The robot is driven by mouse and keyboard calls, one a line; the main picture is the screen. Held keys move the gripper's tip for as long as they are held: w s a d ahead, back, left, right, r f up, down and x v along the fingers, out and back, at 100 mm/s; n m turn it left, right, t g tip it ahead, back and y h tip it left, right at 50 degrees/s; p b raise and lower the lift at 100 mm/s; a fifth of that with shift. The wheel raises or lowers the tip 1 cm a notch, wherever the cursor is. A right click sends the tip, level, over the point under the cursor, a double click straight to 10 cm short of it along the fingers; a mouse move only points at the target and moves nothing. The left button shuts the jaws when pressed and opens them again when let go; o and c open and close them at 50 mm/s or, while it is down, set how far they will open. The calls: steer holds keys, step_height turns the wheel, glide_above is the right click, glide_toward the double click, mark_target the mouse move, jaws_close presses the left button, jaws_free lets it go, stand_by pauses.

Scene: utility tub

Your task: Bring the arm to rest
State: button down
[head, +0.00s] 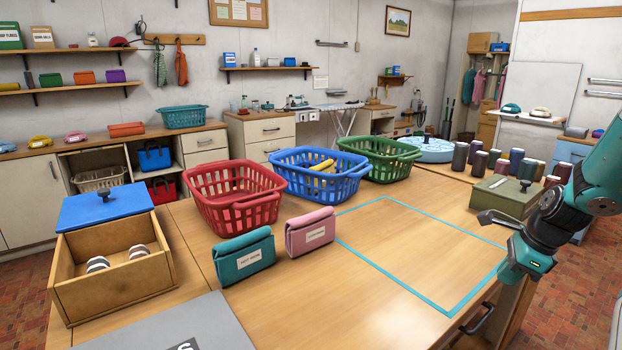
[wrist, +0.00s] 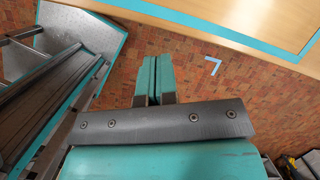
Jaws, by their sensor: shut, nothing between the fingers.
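My gripper (wrist: 154,68) shows in the wrist view with its two teal fingers together and nothing between them. It is over the brick-patterned floor, close to the table edge (wrist: 240,28), which crosses the top of that view. In the head view my arm comes in from the right, and its teal and black end hangs by the right front edge of the wooden table (head: 290,293). The fingertips are hard to make out there. The end of my arm hides part of the table edge and of the floor behind it.
A teal outlined area on the table is bare. A green box (head: 510,197) and several dark jars stand right of it. Red (head: 235,213), blue (head: 322,187) and green (head: 385,167) baskets stand behind. A wooden box (head: 115,296) is at left.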

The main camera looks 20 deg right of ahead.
steer(key=a+r+n+y, duration=0.1)
steer(key=a+r+n, duration=0.4)
steer(key=a, duration=0.4)
steer(key=a+r+n+g+p, duration=0.1)
steer(key=a+r+n, duration=0.2)
steer(key=a+n, duration=0.45)
steer(key=a+r+n+y, duration=0.1)
steer(key=a+r+n, duration=0.35)
steer(key=a, duration=0.45)
steer(key=s+a+r+n+g+p, duration=0.1)
steer(key=s+a+r+n, duration=0.3)
steer(key=s+a+n, duration=1)
steer(key=a+n+g, duration=0.1)
steer(key=n, duration=0.2)
steer(key=shift+r+y, duration=0.15)
steer(key=shift+y, duration=0.15)
